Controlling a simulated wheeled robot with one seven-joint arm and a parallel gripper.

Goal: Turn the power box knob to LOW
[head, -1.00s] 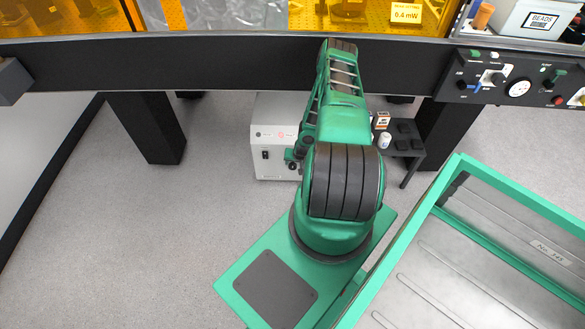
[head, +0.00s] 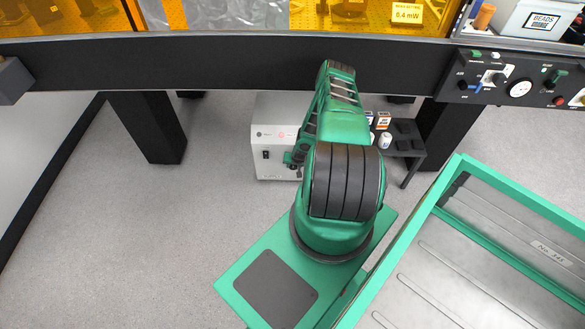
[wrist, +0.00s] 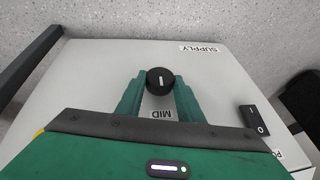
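The power box is a light grey cabinet (head: 275,167) under the table in the head view. Its front panel (wrist: 95,85) fills much of the wrist view, upside down. The black round knob (wrist: 161,80) has a white line that lies along the direction of the MID label (wrist: 160,114). My gripper (wrist: 159,85) is open, its two green fingers on either side of the knob with little gap. I cannot tell whether they touch it. In the head view my gripper (head: 291,161) is at the box front, and my arm hides the knob.
A black rocker switch (wrist: 255,120) and a SUPPLY label (wrist: 201,48) are on the panel. A small dark stand (head: 408,148) with a white bottle (head: 386,140) is right of the box. Black table legs (head: 148,128) flank the space; the table edge (head: 220,66) is overhead.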

